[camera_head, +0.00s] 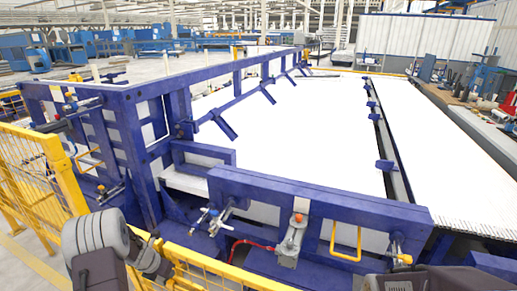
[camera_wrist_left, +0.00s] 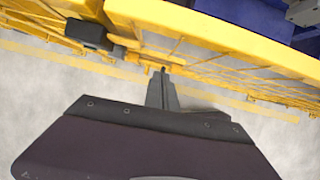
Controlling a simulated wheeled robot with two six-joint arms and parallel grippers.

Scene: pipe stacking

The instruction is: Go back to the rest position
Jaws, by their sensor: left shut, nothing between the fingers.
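My left gripper (camera_wrist_left: 162,85) shows in the left wrist view as narrow dark fingers, closed together with nothing between them. It is over the pale floor, close to a yellow mesh fence (camera_wrist_left: 225,45). In the head view my left arm, with rounded grey links, is at the lower left, in front of the blue frame (camera_head: 300,195). Its fingertips cannot be made out there. A dark part at the bottom right edge of the head view looks like my right arm. No right gripper fingers show.
The yellow fence (camera_head: 35,165) runs along the left and front, close to my left arm. Behind the blue frame lies a wide white bed (camera_head: 300,130). A lever with an orange knob (camera_head: 297,218) and a yellow handle (camera_head: 346,242) sit on the frame's front.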

